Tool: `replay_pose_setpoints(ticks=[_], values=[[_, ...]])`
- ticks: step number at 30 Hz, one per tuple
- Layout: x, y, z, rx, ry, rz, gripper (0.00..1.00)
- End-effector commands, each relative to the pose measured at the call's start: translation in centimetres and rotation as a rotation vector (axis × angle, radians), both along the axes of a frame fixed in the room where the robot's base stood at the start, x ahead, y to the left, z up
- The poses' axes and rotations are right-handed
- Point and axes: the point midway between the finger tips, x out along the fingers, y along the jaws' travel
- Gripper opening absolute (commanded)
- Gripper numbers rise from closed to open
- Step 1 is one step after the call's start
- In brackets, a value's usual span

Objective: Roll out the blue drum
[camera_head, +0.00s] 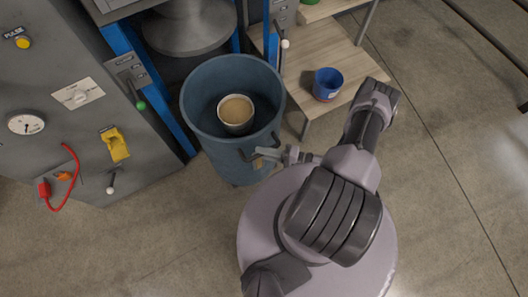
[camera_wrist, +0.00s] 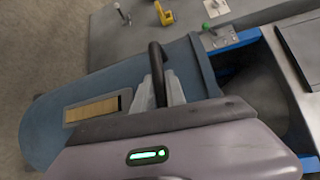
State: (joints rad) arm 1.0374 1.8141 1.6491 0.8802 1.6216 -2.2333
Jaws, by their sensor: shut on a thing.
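The blue drum (camera_head: 222,160) stands upright and open-topped on the floor, close to the press frame. A round container with tan contents (camera_head: 236,110) sits inside it. My gripper (camera_head: 262,154) is shut on the dark handle (camera_head: 246,154) on the drum's side. In the wrist view the drum (camera_wrist: 55,125) fills the left and middle, with a tan label (camera_wrist: 92,109) on its wall. The handle (camera_wrist: 155,62) rises between my fingers (camera_wrist: 160,95). My gripper body hides part of the drum there.
A grey machine cabinet (camera_head: 60,130) with a gauge, knobs and a red cable stands left. Blue posts (camera_head: 170,115) stand beside the drum. A wooden bench (camera_head: 335,45) holding a blue pot (camera_head: 327,83) is at the right. Floor is open at lower left and far right.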

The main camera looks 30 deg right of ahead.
Motion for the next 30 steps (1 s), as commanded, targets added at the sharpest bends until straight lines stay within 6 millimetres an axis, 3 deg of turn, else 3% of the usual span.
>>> replay_pose_setpoints(ticks=[10, 11, 14, 30], values=[[-0.01, 0.02, -0.04, -0.001, 0.001, 0.000, 0.00], [-0.01, 0.02, -0.04, -0.001, 0.001, 0.000, 0.18], [-0.01, 0.01, -0.03, 0.000, 0.000, 0.000, 0.38], [-0.42, -0.62, 0.20, 0.000, -0.001, -0.004, 0.38]])
